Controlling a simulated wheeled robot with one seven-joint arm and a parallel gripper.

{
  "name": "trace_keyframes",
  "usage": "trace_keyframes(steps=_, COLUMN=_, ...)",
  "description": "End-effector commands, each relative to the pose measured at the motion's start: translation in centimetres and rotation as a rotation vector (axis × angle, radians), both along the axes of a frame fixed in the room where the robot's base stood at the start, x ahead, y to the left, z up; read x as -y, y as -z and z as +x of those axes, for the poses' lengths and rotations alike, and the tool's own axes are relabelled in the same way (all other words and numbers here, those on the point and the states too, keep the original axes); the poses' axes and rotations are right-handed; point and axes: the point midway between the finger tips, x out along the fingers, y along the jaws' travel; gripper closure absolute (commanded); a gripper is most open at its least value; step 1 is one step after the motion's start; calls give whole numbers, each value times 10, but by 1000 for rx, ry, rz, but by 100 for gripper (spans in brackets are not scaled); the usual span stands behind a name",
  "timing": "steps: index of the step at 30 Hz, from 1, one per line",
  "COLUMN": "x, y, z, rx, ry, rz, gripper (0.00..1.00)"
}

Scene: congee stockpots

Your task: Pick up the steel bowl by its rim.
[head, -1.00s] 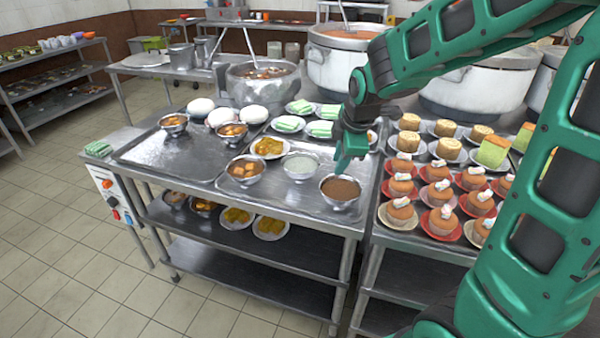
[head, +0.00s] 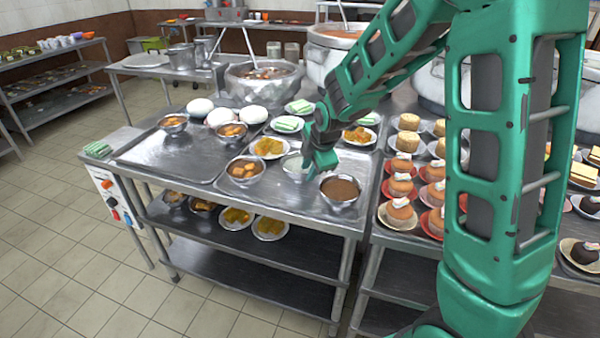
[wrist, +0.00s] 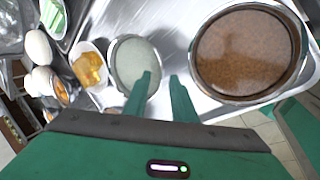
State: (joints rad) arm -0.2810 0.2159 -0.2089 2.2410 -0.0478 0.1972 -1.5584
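Several steel bowls with food stand on the metal counter. One steel bowl with pale content (head: 292,172) is partly hidden behind my gripper (head: 318,172); it also shows in the wrist view (wrist: 128,62). In the wrist view my gripper's two fingers (wrist: 160,78) are apart with nothing held. The left finger overlaps the pale bowl's inside near its right rim, and the right finger lies over the bare tray. Whether the fingers touch the rim I cannot tell. A steel bowl with brown content (head: 341,189) is just right of my gripper, large in the wrist view (wrist: 245,55).
A steel bowl with orange pieces (head: 245,171) stands left of the pale bowl. A plate of yellow food (head: 269,148) is behind it. Cakes on small plates (head: 400,187) fill the counter at right. Large stockpots (head: 264,82) stand at the back. The left tray (head: 170,155) has bare room.

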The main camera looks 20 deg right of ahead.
Motion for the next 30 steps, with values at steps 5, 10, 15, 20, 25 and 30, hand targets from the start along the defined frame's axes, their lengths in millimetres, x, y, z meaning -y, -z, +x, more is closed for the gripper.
trace_keyframes(steps=5, x=-1, y=23, z=10, rx=-2, ry=-1, rz=0, gripper=76)
trace_keyframes(steps=10, x=-2, y=33, z=15, rx=-2, ry=0, rz=1, gripper=76)
trace_keyframes(steps=15, x=-2, y=34, z=16, rx=0, ry=0, rz=1, gripper=76)
trace_keyframes(steps=20, x=-2, y=34, z=16, rx=-1, ry=0, rz=1, gripper=93)
trace_keyframes(steps=25, x=-2, y=34, z=16, rx=-1, ry=0, rz=1, gripper=100)
trace_keyframes(steps=30, x=-2, y=33, z=16, rx=0, ry=0, rz=1, gripper=100)
